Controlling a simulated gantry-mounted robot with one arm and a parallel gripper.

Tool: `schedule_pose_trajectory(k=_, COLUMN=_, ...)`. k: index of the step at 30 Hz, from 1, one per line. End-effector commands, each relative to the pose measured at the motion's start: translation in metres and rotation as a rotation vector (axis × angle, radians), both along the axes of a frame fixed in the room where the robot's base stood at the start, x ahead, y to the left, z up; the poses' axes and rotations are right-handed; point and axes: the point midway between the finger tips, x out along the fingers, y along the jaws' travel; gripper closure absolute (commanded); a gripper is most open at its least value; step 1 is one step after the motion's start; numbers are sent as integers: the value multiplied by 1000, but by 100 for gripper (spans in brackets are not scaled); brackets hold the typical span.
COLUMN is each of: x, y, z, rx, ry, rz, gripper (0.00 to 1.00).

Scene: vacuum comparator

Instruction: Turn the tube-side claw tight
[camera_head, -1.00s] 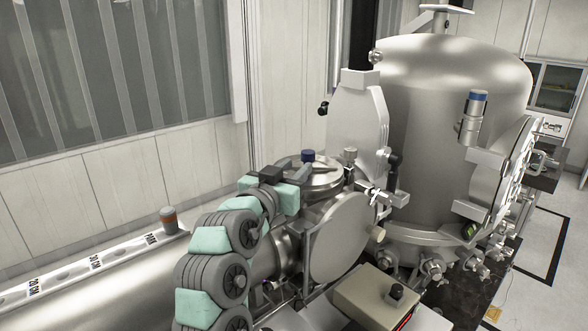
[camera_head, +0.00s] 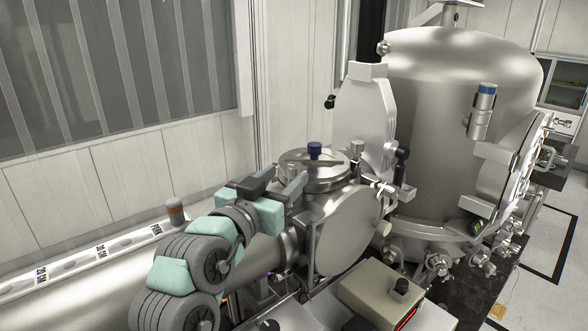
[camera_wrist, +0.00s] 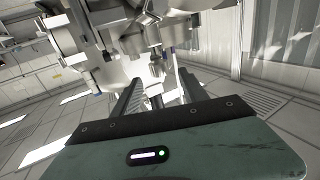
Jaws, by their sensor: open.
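My gripper (camera_head: 284,178) is open beside the round steel lid with a blue knob, at the near end of the tube body. Its two fingers point toward the vessel fittings. In the wrist view my gripper (camera_wrist: 160,84) has its fingers spread, with a short dark bolt-like part (camera_wrist: 155,97) showing between them. I cannot tell whether that part is the tube-side claw, or whether the fingers touch it. In the head view the tube-side claw is not clearly visible; the gripper and the flange hide that spot.
The lidded chamber (camera_head: 313,178) and a round flange disc (camera_head: 349,235) stand just right of my gripper. A beige box (camera_head: 380,292) sits in front. The large vacuum vessel (camera_head: 440,130) fills the right. The long tube (camera_head: 85,300) lies at lower left.

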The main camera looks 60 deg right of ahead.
Motion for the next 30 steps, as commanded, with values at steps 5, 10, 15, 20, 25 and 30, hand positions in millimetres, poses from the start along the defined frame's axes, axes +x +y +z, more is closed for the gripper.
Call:
schedule_pose_trajectory(k=5, x=0, y=21, z=0, rx=0, ry=0, rz=0, gripper=49)
schedule_pose_trajectory(k=10, x=0, y=25, z=0, rx=3, ry=0, rz=-1, gripper=49)
schedule_pose_trajectory(k=15, x=-1, y=24, z=0, rx=2, ry=0, rz=-1, gripper=49)
schedule_pose_trajectory(k=20, x=-1, y=24, z=0, rx=1, ry=0, rz=-1, gripper=49)
schedule_pose_trajectory(k=25, x=-1, y=24, z=0, rx=1, ry=0, rz=-1, gripper=49)
schedule_pose_trajectory(k=30, x=-1, y=24, z=21, rx=1, ry=0, rz=-1, gripper=49)
